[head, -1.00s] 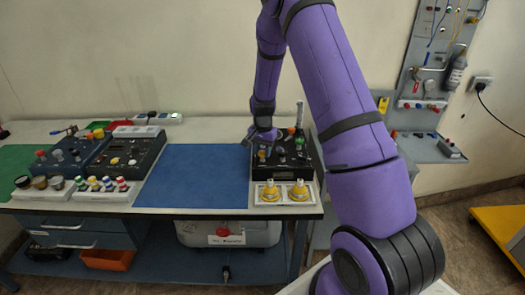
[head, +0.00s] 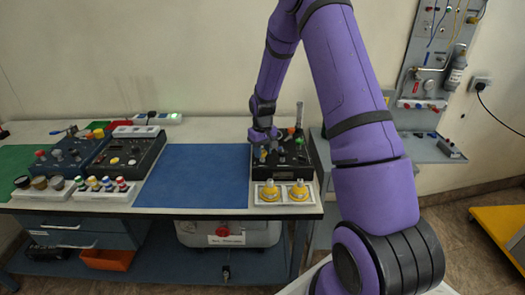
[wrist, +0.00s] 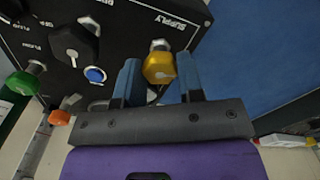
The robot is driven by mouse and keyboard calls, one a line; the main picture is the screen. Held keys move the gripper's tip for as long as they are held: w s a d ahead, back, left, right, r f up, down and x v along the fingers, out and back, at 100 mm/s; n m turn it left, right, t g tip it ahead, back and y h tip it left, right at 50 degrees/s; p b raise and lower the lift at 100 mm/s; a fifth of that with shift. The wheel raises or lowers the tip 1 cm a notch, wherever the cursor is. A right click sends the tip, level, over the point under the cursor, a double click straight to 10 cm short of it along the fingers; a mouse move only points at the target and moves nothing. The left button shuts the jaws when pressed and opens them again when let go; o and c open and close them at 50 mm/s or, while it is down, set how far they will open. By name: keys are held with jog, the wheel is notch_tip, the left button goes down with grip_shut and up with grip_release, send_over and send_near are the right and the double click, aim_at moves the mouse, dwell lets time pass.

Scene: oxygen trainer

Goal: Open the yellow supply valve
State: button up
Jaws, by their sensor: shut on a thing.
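The yellow supply valve (wrist: 160,67) is a faceted yellow knob beside the word SUPPLY on the black trainer panel (wrist: 120,22). In the wrist view the blue fingers of my gripper (wrist: 158,78) stand on either side of it, and my gripper is shut on it. In the head view my gripper (head: 262,147) is down at the left part of the trainer box (head: 295,170), and the knob is small and hard to make out there.
The panel also carries a black knob (wrist: 75,44), a blue button (wrist: 95,75), a green knob (wrist: 25,80) and an orange one (wrist: 59,117). Two yellow-topped fittings (head: 269,191) stand in front of the box. A clear blue mat (head: 190,178) lies to its left.

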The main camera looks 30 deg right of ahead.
aim_at(263, 152)
jog(key=shift+n, duration=1.3)
jog(key=o, duration=0.9)
notch_tip(263, 152, up, 11)
jog(key=shift+f, duration=0.1)
